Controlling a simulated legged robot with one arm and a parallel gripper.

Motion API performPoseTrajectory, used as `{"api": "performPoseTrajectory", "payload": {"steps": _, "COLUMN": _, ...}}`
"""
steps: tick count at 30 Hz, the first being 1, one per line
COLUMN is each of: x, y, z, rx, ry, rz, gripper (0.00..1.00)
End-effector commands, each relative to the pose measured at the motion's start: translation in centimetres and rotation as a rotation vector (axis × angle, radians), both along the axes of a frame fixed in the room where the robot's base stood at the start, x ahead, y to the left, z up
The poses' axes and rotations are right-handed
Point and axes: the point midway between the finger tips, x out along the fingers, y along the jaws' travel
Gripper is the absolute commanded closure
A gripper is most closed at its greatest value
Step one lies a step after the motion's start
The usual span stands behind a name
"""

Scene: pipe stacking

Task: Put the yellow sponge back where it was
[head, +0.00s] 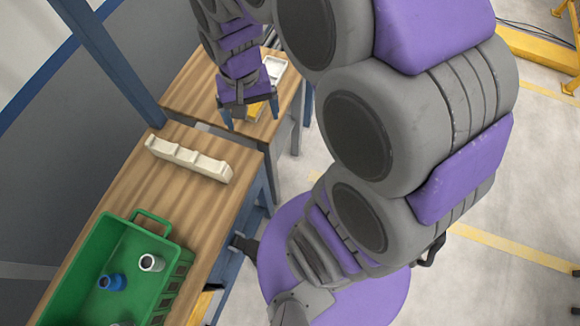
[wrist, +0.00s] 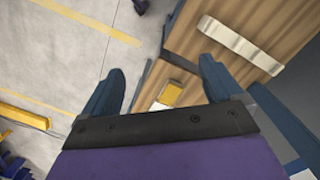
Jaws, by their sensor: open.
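The yellow sponge (head: 257,111) shows under my gripper in the head view, over the far wooden table (head: 196,88). In the wrist view the sponge (wrist: 171,94) appears small, between and beyond my fingers, with a pale patch beside it. My gripper (head: 250,113) is open, its two fingers apart and pointing down, with nothing between the tips. The wrist view shows both fingers (wrist: 162,68) spread wide. The sponge looks clear of both fingers. My gripper hides part of it in the head view.
A white tray (head: 274,68) lies at the far table's back. The nearer table holds a cream notched rack (head: 188,159) and a green crate (head: 84,254) with a blue pipe piece (head: 111,282) and a white one (head: 152,262). A blue post (head: 108,62) rises beside the tables.

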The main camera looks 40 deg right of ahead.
Motion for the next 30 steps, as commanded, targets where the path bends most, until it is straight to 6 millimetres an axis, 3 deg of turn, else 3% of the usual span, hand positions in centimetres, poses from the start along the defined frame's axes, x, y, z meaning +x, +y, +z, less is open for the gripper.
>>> {"api": "performPoseTrajectory", "payload": {"steps": 7, "x": -7.3, "y": 1.0, "z": 2.2, "rx": 0.009, "ry": 0.024, "rz": 0.159, "gripper": 0.07}}
{"api": "performPoseTrajectory", "payload": {"steps": 15, "x": -14.3, "y": 1.6, "z": 2.9, "rx": 0.026, "ry": 0.054, "rz": 0.3, "gripper": 0.07}}
{"api": "performPoseTrajectory", "payload": {"steps": 21, "x": -16.5, "y": 1.7, "z": 2.9, "rx": 0.035, "ry": 0.064, "rz": 0.348, "gripper": 0.07}}
{"api": "performPoseTrajectory", "payload": {"steps": 30, "x": -16.8, "y": 1.7, "z": 2.9, "rx": 0.036, "ry": 0.066, "rz": 0.354, "gripper": 0.07}}
